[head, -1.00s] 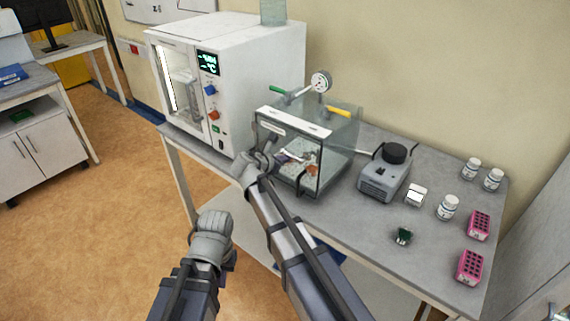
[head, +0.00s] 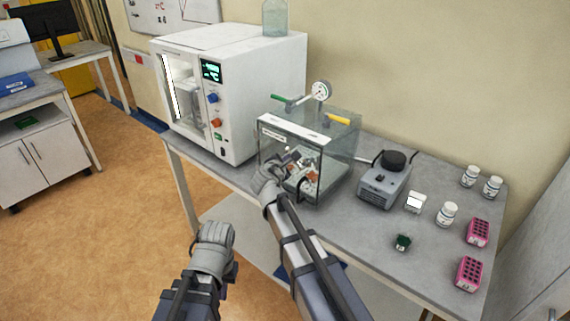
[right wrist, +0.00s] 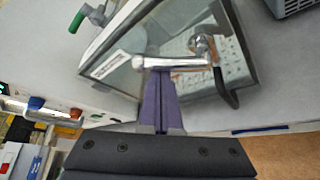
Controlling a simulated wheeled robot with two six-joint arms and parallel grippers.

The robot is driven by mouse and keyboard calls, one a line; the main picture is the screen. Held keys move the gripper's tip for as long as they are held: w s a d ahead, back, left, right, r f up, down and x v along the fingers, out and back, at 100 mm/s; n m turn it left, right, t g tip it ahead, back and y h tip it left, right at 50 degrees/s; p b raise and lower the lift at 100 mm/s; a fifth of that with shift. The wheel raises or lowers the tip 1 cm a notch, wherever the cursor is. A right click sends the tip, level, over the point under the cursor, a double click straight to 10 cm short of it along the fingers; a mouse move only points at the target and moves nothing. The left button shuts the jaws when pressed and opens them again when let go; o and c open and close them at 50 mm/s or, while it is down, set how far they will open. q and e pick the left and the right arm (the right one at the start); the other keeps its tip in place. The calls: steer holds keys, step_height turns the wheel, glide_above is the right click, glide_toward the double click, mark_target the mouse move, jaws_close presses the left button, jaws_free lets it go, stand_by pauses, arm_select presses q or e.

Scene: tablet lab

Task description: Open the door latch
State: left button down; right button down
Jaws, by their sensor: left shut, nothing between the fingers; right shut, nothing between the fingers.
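The glass chamber (head: 335,165) stands on the bench with its front door shut, as far as I can see. Its silver latch lever (right wrist: 185,62) shows in the right wrist view, lying across the picture at the door, with its pivot at the right. My right gripper (right wrist: 158,72) is shut and empty. Its purple fingertips are at the left part of the lever, seemingly touching it. In the head view my right gripper (head: 284,162) is at the chamber's front and partly hides the latch area. My left gripper (head: 214,232) is shut and empty, low in front of the bench.
A white oven (head: 235,85) stands left of the chamber. A grey pump (head: 383,185), white bottles (head: 447,213) and pink racks (head: 470,273) are to the right. A gauge (head: 322,90) and green and yellow valve handles are on the chamber's top. The floor at left is clear.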

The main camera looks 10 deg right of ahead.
steer(key=m+t+b, duration=0.1)
steer(key=s+d+r+m+t+b, duration=0.1)
steer(key=m, duration=0.1)
steer(key=s+d+r+m+t, duration=0.1)
steer(key=shift+s+y+b, duration=0.25)
steer(key=shift+y+b, duration=0.05)
steer(key=shift+b, duration=0.1)
steer(key=shift+s+d+r, duration=0.1)
stand_by(0.8)
